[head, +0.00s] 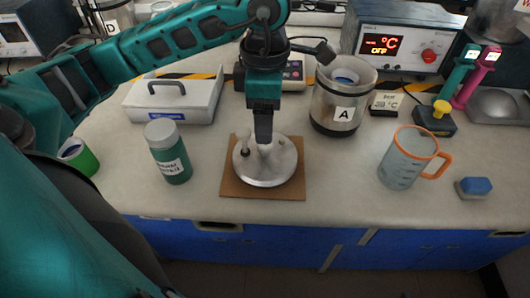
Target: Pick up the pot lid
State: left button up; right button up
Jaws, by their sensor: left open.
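My right gripper is not in view.
A green bottle (169,155) stands left of the board. The metal pot marked A (337,111) stands behind right, with a controller (398,45) behind it. A jug with an orange handle (402,165) and a blue block (474,187) are at right. The bench front is mostly clear.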

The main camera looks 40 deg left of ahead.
aim_at(265, 154)
pick_arm(q)
jog(key=shift+w+a+f, duration=0.1)
jog(key=shift+w+f, duration=0.05)
jog(key=shift+f, duration=1.6)
jog(key=shift+w+a+f, duration=0.1)
jog(key=shift+f, duration=1.65)
jog(key=shift+c, duration=0.4)
grip_shut()
jog(key=shift+r, duration=0.1)
